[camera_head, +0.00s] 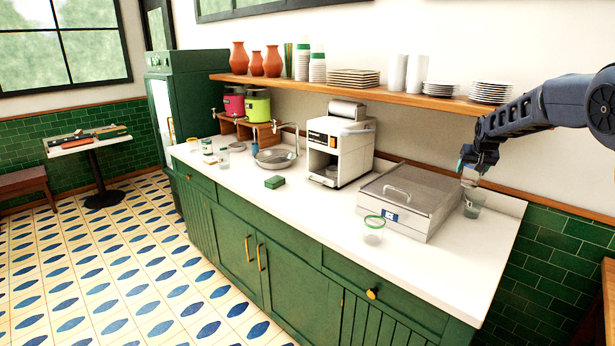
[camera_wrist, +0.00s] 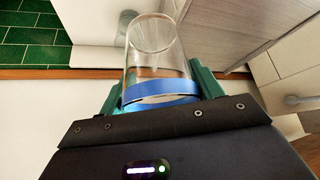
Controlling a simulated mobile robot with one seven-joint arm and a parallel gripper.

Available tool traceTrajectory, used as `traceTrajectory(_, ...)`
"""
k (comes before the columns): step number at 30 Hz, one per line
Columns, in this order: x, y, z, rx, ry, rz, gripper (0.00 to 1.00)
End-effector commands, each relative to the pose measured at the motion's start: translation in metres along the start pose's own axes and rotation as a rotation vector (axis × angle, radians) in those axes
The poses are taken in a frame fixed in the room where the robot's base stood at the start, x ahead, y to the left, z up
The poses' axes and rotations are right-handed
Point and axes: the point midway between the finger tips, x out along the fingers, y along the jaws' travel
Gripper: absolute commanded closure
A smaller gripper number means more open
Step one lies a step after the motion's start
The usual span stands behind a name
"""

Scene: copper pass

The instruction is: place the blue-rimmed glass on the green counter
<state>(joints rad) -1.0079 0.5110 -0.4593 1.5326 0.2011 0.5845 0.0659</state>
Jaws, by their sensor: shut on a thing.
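The blue-rimmed glass (camera_wrist: 160,93) is clear with a blue band at its rim. My gripper (camera_head: 470,166) is shut on it at the rim, and the wrist view shows green fingers on both sides of the band. The glass body points away from the wrist camera. In the head view the held glass is small and partly hidden by my fingers, above the right end of the counter. The green counter (camera_head: 290,262) has green cabinet fronts and a white top. I cannot tell whether the held glass touches anything.
Another glass (camera_head: 474,207) stands at the counter's right end, just below my gripper. A green-rimmed glass (camera_head: 374,232) stands near the front edge. A steel lidded appliance (camera_head: 410,205) lies left of my gripper. A shelf (camera_head: 390,94) with dishes hangs above. The front middle of the top is clear.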

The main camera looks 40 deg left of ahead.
Motion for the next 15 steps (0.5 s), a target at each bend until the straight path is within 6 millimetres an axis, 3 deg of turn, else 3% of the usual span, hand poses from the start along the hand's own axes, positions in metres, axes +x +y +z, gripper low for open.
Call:
traceTrajectory(1, -0.001, -0.025, -0.001, -0.023, 0.002, -0.015, 0.64)
traceTrajectory(3, -0.003, -0.056, -0.001, -0.052, 0.001, -0.033, 0.64)
traceTrajectory(15, -0.024, -0.229, 0.018, -0.209, 0.002, -0.134, 0.64)
